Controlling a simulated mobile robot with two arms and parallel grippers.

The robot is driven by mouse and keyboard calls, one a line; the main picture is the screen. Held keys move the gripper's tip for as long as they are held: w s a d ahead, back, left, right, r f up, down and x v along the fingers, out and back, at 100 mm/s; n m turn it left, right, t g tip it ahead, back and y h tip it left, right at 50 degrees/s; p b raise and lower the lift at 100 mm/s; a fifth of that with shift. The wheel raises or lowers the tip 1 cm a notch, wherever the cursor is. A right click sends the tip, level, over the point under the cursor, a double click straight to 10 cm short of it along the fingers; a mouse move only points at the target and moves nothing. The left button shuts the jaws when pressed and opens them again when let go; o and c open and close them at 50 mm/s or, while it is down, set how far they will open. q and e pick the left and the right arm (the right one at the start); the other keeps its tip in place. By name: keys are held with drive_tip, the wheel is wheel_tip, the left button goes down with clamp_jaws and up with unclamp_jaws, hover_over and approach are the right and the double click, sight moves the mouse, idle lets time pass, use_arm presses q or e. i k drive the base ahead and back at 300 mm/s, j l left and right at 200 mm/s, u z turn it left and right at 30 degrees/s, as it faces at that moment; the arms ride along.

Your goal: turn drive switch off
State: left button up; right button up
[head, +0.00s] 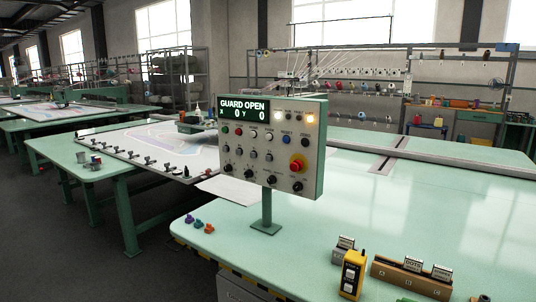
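A grey control panel (262,152) stands upright on a green post at the edge of the pale green table (420,225). Its display (244,110) reads "GUARD OPEN" with X 0 and Y 0. Several black knobs and switches sit in rows on its face, including a bottom row with one knob (272,180) near the middle. Their labels are too small to read, so I cannot tell which one is the drive switch or how it is set. A red emergency button (297,166) on a yellow surround sits at the right. Neither of my grippers is in view.
Two lamps glow at the panel's top right. A yellow handheld box (353,274) and a brown card holder (411,278) stand on the table at the front right. Small coloured pieces (198,223) lie left of the post. The table to the right is mostly clear.

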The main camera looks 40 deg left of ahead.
sight(297, 186)
drive_tip(key=i+j, duration=0.15)
drive_tip(key=j, duration=0.25)
drive_tip(key=i+j, duration=0.1)
drive_tip(key=j, duration=0.35)
drive_tip(key=i+j, duration=0.15)
drive_tip(key=j, duration=0.25)
